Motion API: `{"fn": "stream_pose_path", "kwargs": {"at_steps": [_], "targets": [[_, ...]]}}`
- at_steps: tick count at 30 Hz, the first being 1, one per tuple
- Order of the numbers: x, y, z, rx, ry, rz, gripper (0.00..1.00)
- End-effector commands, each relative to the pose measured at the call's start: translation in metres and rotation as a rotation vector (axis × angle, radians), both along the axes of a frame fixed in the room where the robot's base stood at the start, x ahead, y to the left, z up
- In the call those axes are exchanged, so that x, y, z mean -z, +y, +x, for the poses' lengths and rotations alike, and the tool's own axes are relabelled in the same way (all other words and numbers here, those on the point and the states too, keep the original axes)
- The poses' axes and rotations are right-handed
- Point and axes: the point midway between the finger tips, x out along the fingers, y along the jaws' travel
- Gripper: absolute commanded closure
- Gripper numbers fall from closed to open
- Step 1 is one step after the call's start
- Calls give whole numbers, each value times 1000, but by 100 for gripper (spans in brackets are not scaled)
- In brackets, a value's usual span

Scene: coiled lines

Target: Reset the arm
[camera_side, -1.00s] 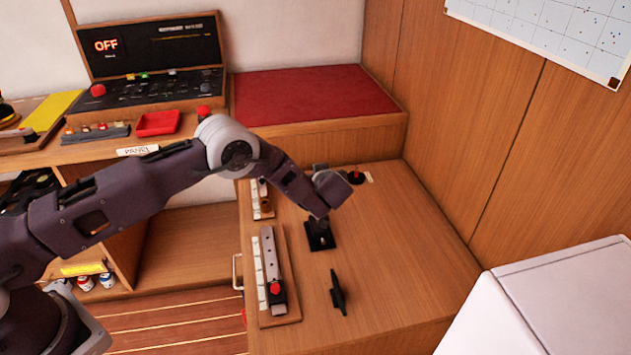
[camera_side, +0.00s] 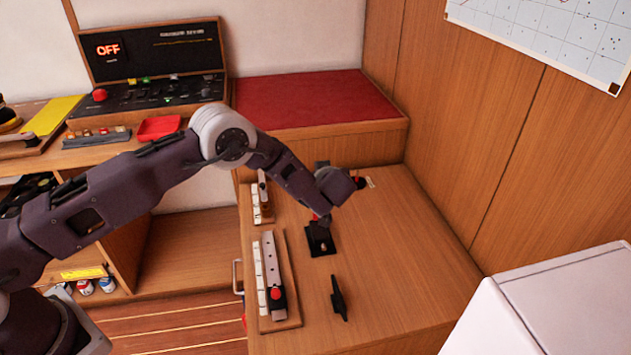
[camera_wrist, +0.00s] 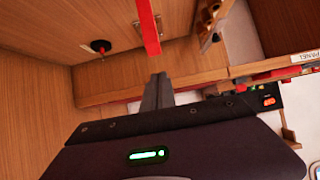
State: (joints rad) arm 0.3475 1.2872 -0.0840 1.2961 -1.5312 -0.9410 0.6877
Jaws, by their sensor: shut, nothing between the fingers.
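My gripper (camera_side: 325,217) hangs over the wooden bench top (camera_side: 390,255) in the side view, pointing down. It is just above the far edge of a black square plate (camera_side: 320,243), which has a small light piece at its middle. I cannot tell the exact gap between them. In the wrist view the fingers of my gripper (camera_wrist: 158,90) are together with nothing held. A red bar (camera_wrist: 149,28) shows past the fingertips in that view. My wrist hides part of the bench behind it.
A rail with a red knob (camera_side: 275,292) lies on the left of the bench, with a black cleat (camera_side: 338,297) to its right. A second rail (camera_side: 261,200) is farther back. A white box (camera_side: 550,300) stands at front right. The panel (camera_side: 150,60) reads OFF.

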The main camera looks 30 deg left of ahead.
Motion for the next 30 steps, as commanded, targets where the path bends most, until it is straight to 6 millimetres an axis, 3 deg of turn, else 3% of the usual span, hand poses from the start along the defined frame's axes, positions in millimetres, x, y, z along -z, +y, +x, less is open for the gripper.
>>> {"fn": "stream_pose_path", "kwargs": {"at_steps": [9,16,19,21,23,26,27,29,30], "targets": [[-74,-38,-36,3,-3,-1,100],[-98,-50,-50,2,-1,-1,100],[-100,-50,-51,2,-1,-1,100],[-114,-53,-45,28,-26,-23,100],[-144,-59,-34,90,-77,-74,100],[-231,-78,-24,292,-193,-204,100],[-270,-87,-31,395,-225,-254,100],[-319,-96,-58,543,-243,-309,100],[-344,-101,-84,633,-235,-333,100]]}}
